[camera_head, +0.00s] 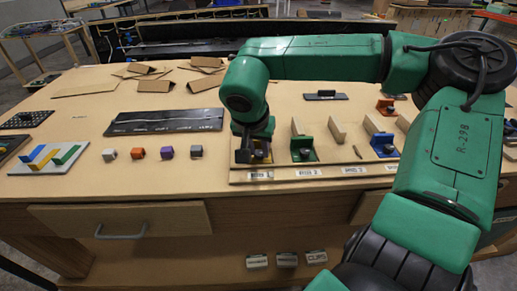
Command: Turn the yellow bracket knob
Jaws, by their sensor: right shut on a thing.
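The yellow bracket (267,157) stands at the left end of the board along the table's front edge, and only a small part of it shows. My right gripper (246,156) is over it, pointing down, and is shut on its knob. The knob itself is hidden by the fingers. My right arm reaches in from the right and arches over the table. My left gripper does not show.
A green bracket (303,149) and a blue bracket (384,145) stand to the right on the same board (330,171). Small cubes (167,152) and a dark panel (165,121) lie to the left. Cardboard pieces (153,86) lie behind.

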